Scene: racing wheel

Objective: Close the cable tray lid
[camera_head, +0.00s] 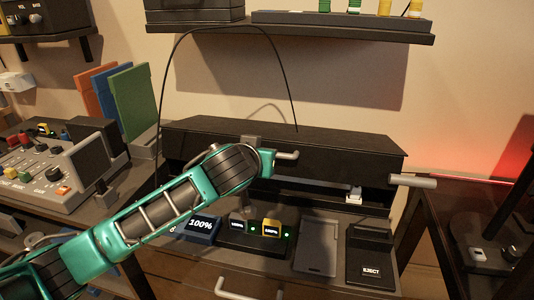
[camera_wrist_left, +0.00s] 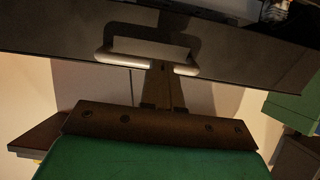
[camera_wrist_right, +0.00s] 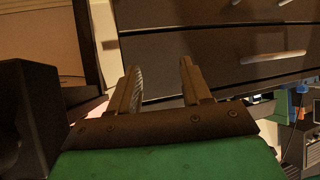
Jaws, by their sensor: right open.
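The cable tray (camera_head: 375,199) is the long black box on the desk's back edge. Its black lid (camera_head: 340,158) is lowered over the front, with a lit gap below its right part. A pale bar handle (camera_head: 287,155) sits on the lid; it also shows in the left wrist view (camera_wrist_left: 120,60). My left gripper (camera_wrist_left: 163,70) has its fingers together and overlapping the handle's bar; whether they touch it is unclear. In the head view my left wrist hides the fingers. My right gripper (camera_wrist_right: 157,75) is open and empty, facing dark drawer fronts.
A white plug (camera_head: 354,195) shows in the gap. A black cable (camera_head: 160,110) loops up to the shelf (camera_head: 340,28) above. An eject dock (camera_head: 371,255), a flat grey pad (camera_head: 317,250) and small displays (camera_head: 271,228) stand in front. A control panel (camera_head: 45,170) is at left.

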